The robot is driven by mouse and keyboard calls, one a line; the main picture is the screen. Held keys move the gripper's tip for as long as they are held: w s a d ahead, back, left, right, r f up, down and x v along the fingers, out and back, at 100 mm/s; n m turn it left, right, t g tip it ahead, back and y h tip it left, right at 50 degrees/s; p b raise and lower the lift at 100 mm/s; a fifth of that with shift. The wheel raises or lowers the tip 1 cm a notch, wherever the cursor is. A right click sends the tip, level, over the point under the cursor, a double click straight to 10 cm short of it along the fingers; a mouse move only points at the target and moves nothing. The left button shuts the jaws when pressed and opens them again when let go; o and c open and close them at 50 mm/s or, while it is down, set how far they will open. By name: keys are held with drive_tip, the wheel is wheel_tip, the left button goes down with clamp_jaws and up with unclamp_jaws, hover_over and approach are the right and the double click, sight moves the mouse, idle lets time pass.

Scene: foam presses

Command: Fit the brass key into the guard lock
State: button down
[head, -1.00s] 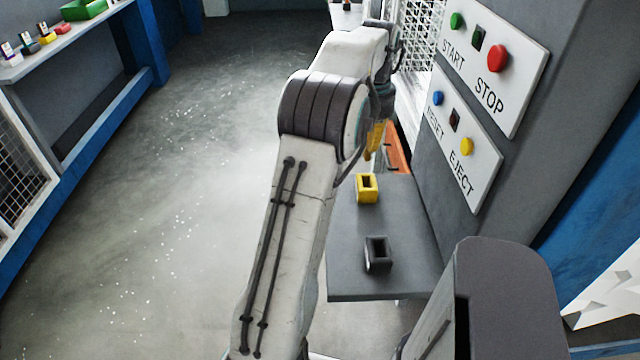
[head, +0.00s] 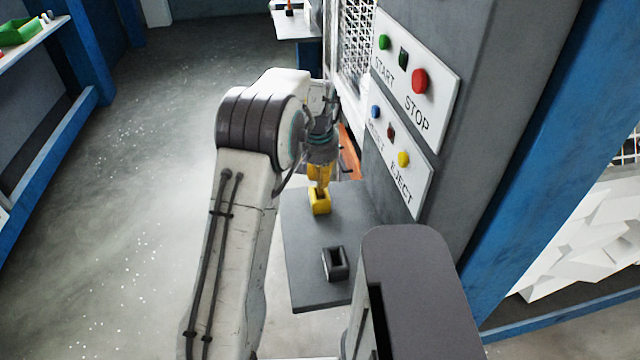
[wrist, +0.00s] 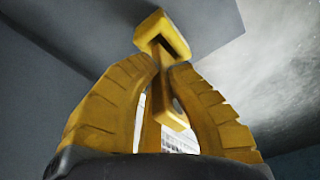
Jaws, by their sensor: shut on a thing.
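My gripper (head: 319,184) points down just over a yellow slotted block (head: 319,204) on a grey shelf (head: 308,265). In the wrist view, its yellow ribbed fingers (wrist: 168,72) are shut on a narrow brass-yellow bar, the brass key (wrist: 172,112). The far end of the key meets the yellow slotted block (wrist: 162,34) in that view. I cannot tell whether its tip is inside the slot or only at it. A dark slotted block (head: 335,263) stands nearer on the same shelf, its slot empty. No label shows which block is the guard lock.
A grey column with two button panels (head: 415,82) (head: 396,150) rises right of the shelf. A mesh guard (head: 357,40) and an orange part (head: 349,150) lie behind. A bench with a green tray (head: 20,32) stands far left. The floor between is open.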

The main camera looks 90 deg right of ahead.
sight(321, 193)
drive_tip(key=shift+a+f+p, duration=0.1)
drive_tip(key=shift+f+p, duration=0.5)
drive_tip(key=shift+p, duration=0.3)
drive_tip(key=shift+f, duration=1.55)
drive_tip(key=shift+f, duration=0.1)
drive_tip(key=c, duration=1.4)
unclamp_jaws()
drive_tip(key=shift+o, duration=0.2)
